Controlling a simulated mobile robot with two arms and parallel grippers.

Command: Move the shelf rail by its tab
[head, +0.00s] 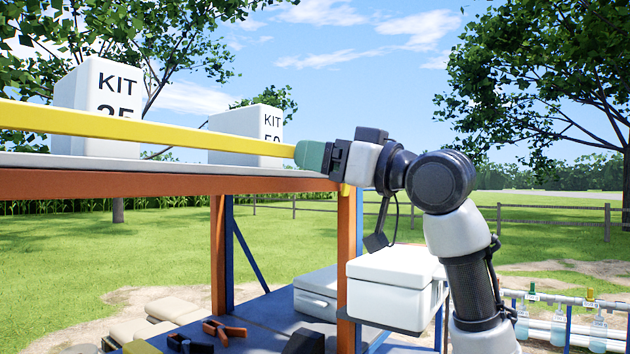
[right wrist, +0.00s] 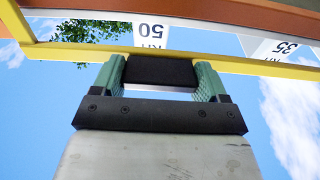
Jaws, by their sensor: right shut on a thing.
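The yellow shelf rail (head: 150,129) runs along the front of the upper shelf, above its grey board. It also crosses the right wrist view (right wrist: 265,67). My right gripper (head: 314,155) is at the rail's right end in the head view. In the right wrist view its two green fingers (right wrist: 160,78) close on both sides of the dark tab (right wrist: 160,70) on the rail. The tab is hidden by the fingers in the head view. My left gripper is in neither view.
Below are a white case (head: 395,285), a grey case (head: 316,290) and orange clamps (head: 225,330). An orange post (head: 349,250) supports the shelf.

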